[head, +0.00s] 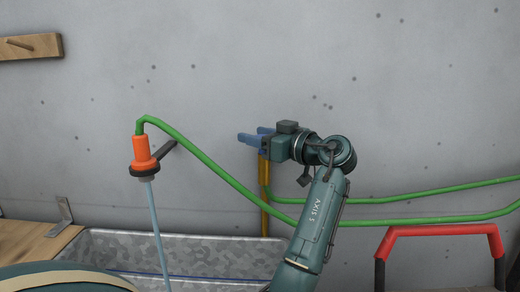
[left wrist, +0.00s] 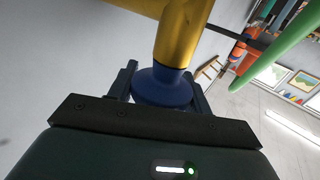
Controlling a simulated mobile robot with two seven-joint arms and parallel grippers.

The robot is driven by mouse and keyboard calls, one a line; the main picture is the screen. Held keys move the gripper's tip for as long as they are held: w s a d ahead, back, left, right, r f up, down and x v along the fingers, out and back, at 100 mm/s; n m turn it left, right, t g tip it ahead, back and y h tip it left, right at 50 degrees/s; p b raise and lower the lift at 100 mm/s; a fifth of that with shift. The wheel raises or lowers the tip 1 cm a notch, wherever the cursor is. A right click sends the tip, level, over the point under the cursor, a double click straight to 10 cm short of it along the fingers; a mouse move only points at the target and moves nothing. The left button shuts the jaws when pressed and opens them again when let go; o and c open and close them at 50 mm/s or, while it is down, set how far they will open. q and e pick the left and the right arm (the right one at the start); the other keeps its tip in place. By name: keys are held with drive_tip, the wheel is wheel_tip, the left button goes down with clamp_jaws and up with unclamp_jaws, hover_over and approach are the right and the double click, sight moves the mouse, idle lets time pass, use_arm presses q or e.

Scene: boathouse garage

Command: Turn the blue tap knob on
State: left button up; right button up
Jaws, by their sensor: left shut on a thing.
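The blue tap knob (left wrist: 163,86) sits between the two fingers of my left gripper (left wrist: 160,88) in the left wrist view, at the end of a brass tap body (left wrist: 182,32). In the head view my left gripper (head: 250,138) is at the top of the upright brass pipe (head: 265,190) by the wall. It is shut on the knob, which is mostly hidden there. A pale blue stream of water (head: 158,235) runs down from the orange nozzle (head: 142,152) on the green hose (head: 205,162). My right gripper does not show.
A galvanized metal trough (head: 190,242) stands below the nozzle and pipe. A black bracket holds the nozzle off the concrete wall (head: 400,90). A red handle-shaped frame (head: 440,231) stands at the lower right, close to my arm.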

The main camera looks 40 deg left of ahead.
use_arm(q)
drive_tip(key=n+g, duration=0.1)
drive_tip(key=g, duration=0.1)
drive_tip(key=n+g+b, duration=0.1)
drive_tip(key=g, duration=0.1)
drive_tip(key=n+g+h, duration=0.1)
drive_tip(key=shift+s+f+n+g, duration=0.1)
drive_tip(key=shift+s+n+g, duration=0.2)
drive_tip(key=shift+g, duration=0.1)
drive_tip(key=shift+s+d+n+g+h+b, duration=0.1)
drive_tip(key=shift+n+g+h+b, duration=0.25)
drive_tip(key=shift+n+g+h, duration=0.7)
drive_tip(key=shift+s+d+n+g+h+b, duration=0.1)
drive_tip(key=shift+n+g+h+b, duration=0.5)
drive_tip(key=shift+g, duration=0.85)
drive_tip(key=shift+n, duration=0.25)
drive_tip(key=o, duration=1)
drive_tip(key=shift+c, duration=0.2)
wheel_tip(320, 180, up, 10)
drive_tip(key=shift+r+p, duration=0.1)
drive_tip(key=shift+p, duration=0.45)
